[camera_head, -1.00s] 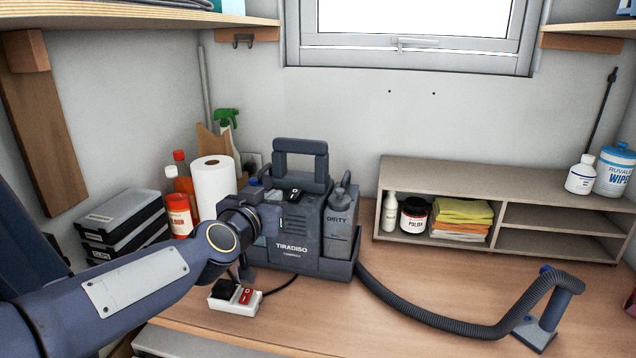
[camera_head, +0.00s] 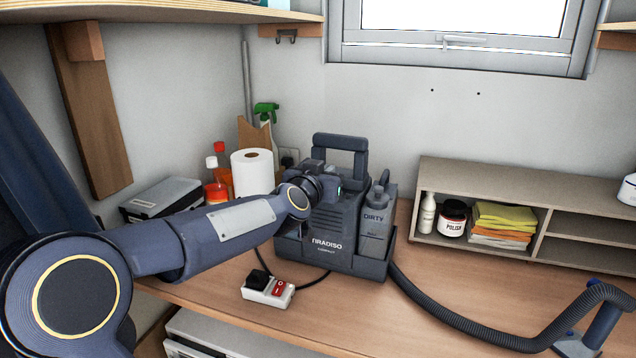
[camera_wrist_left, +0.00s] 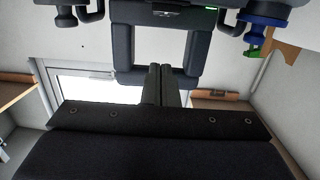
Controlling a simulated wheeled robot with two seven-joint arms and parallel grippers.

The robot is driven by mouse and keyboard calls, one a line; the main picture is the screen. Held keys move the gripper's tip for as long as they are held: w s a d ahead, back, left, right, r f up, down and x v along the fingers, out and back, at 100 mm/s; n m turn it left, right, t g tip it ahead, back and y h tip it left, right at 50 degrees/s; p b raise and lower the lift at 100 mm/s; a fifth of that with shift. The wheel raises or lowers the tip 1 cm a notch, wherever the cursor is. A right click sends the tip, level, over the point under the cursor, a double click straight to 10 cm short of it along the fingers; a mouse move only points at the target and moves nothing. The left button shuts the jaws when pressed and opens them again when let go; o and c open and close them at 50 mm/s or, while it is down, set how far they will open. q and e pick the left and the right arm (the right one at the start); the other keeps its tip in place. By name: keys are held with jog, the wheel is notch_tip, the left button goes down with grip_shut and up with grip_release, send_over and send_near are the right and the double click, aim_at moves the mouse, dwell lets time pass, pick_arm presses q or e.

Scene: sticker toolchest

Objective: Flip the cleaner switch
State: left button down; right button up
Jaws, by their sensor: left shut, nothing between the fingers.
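The cleaner (camera_head: 325,254) is a dark blue-grey machine labelled TIRADISO, upright on the workbench, with a loop handle (camera_head: 340,140) on top. My left gripper (camera_wrist_left: 161,68) is shut and empty. In the head view its wrist is over the cleaner's top left and hides the switch area there. In the upside-down left wrist view, the fingers point at the cleaner's top, in front of the handle (camera_wrist_left: 122,52). A small green light (camera_wrist_left: 210,8) shows at that view's top edge. I cannot tell whether the fingers touch anything. My right gripper is out of view.
A power strip (camera_head: 268,291) with a red switch lies before the cleaner. A ribbed hose (camera_head: 450,331) runs right. A paper roll (camera_head: 252,173) and bottles stand behind my arm. A shelf unit (camera_head: 480,173) stands at the right, with bare bench before it.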

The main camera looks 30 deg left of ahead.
pick_arm(q)
jog(key=shift+w+a+f+b, duration=0.2)
jog(key=shift+w+f+b, duration=0.7)
jog(key=shift+f, duration=0.35)
jog(key=shift+w+f, duration=0.15)
jog(key=shift+f, duration=0.65)
